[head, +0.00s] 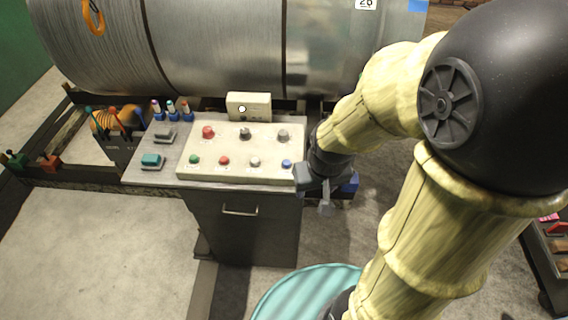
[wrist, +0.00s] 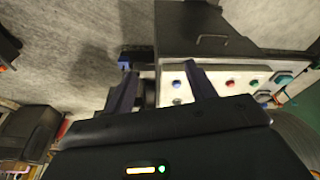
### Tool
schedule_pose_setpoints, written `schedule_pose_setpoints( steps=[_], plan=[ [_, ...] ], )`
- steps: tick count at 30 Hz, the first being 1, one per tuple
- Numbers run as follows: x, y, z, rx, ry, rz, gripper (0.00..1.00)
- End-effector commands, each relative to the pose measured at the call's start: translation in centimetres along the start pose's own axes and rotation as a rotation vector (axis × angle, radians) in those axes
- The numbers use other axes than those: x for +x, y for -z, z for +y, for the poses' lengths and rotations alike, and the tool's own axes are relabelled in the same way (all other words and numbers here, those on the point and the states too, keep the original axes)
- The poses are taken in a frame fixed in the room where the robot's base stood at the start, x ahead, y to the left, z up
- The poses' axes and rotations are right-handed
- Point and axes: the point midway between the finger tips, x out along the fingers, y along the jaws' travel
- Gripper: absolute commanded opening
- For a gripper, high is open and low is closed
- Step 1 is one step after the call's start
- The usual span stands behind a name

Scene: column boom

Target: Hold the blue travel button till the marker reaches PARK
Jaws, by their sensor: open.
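The blue button (head: 286,163) sits at the front right corner of the pale sloped control panel (head: 215,170). It also shows in the wrist view (wrist: 177,84), between the fingers and nearer the right one. My gripper (head: 316,187) is open and empty, just right of the panel's front right corner in the head view. I see no contact with the button; the height gap is hard to judge. A cream box (head: 262,101) behind the panel carries a white round dot (head: 242,109). I cannot read any PARK label or identify the marker for certain.
The panel also holds a red knob (head: 208,132), a green button (head: 194,160), a red button (head: 224,160) and a white button (head: 255,162). A grey cabinet (head: 245,235) stands below. A large metal drum (head: 215,45) lies behind. A teal round top (head: 300,293) is in front.

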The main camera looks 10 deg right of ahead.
Motion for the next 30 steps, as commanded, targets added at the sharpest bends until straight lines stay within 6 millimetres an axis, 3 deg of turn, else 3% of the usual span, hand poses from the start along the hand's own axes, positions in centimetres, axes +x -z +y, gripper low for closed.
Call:
schedule_pose_setpoints(
  steps=[13, 21, 30],
  plan=[
    [0.00, 0.00, 0.00, 0.000, 0.000, 0.000, 0.55],
    [0.00, 0.00, 0.00, 0.000, 0.000, 0.000, 0.02],
    [0.00, 0.00, 0.00, 0.000, 0.000, 0.000, 0.00]
  ],
)
